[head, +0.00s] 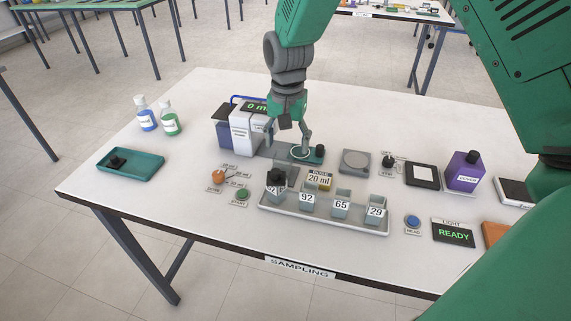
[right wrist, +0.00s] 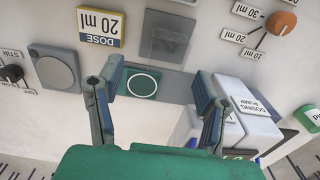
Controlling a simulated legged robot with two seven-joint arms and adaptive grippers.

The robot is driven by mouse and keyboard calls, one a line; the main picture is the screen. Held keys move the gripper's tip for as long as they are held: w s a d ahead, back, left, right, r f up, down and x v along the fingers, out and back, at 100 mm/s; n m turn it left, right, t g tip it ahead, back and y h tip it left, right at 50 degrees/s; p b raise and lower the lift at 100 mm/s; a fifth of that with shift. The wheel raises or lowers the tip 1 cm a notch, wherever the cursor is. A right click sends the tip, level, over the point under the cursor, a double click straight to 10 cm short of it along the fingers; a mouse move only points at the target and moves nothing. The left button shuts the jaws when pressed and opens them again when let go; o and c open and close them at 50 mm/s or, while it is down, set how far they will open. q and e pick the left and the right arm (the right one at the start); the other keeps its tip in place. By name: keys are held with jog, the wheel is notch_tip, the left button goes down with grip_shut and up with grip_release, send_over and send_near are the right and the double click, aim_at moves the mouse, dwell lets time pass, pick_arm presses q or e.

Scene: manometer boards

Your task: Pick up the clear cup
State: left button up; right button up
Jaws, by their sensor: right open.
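A see-through, box-like shape, apparently the clear cup (head: 287,166), stands behind the left end of the grey tray. It also shows in the right wrist view (right wrist: 168,38), at the top middle. A black piece (head: 277,178) overlaps it in the head view, so its outline is hard to make out. My right gripper (head: 288,145) points down above the dark pad with a ringed green plate, behind the clear shape. In the right wrist view its fingers (right wrist: 157,82) are spread apart with nothing between them. My left gripper is not in view.
The tray (head: 318,223) holds numbered cups, including 92, 65 and 29. A yellow dose sign (head: 319,180) stands right of the clear shape. The dosing pump (head: 243,132) stands close left of my gripper. Orange and green knobs lie left of the tray.

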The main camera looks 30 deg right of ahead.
aim_at(284, 155)
jog(key=f, duration=0.1)
jog(key=a+f, duration=0.1)
jog(key=f, duration=0.1)
jog(key=shift+f, duration=0.3)
jog(key=shift+w+a+f, duration=0.1)
jog(key=shift+a+f, duration=0.25)
jog(key=shift+a, duration=0.05)
jog(key=shift+d, duration=0.15)
jog(key=shift+d+f, duration=0.1)
jog(key=shift+d, duration=0.3)
jog(key=c, duration=1.2)
jog(key=shift+d, duration=0.1)
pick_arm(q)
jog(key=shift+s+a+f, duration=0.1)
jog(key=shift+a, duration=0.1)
